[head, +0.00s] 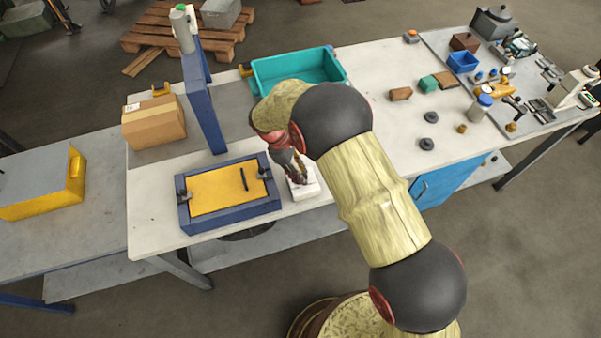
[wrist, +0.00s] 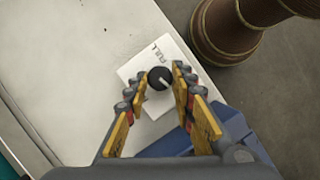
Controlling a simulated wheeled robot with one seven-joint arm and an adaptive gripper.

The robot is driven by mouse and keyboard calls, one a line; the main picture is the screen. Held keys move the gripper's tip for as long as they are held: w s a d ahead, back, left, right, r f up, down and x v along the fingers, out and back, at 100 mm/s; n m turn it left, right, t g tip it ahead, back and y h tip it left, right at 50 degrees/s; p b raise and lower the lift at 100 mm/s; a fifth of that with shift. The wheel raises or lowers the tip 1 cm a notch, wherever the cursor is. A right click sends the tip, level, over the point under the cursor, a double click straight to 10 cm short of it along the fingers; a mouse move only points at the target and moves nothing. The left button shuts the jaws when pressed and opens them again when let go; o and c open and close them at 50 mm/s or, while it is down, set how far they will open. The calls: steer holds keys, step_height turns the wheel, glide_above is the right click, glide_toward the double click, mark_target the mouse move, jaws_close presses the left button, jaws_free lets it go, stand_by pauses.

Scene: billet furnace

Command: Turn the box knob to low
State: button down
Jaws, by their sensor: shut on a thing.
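The box is a small white block (head: 308,188) near the front edge of the bench, right of the blue-framed furnace box. In the wrist view its white top (wrist: 147,65) carries the printed word "FULL", above the knob. The knob (wrist: 159,79) is round and black, with a short white pointer mark aimed toward the lower right of the picture. My gripper (head: 297,179) points down over the box. In the wrist view its two fingertips (wrist: 161,78) lie on either side of the knob, shut on it. Any other marking on the box is hidden or unreadable.
A blue frame with a yellow panel (head: 215,195) stands close to the left of the box. A teal bin (head: 270,86) and a cardboard box (head: 150,124) sit farther back. Several small parts and tools lie on the right. The bench top (head: 345,150) near my arm is mostly clear.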

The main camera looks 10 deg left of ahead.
steer(key=c, duration=1.5)
jaws_free()
steer(key=v, duration=1.2)
steer(key=shift+a, duration=0.1)
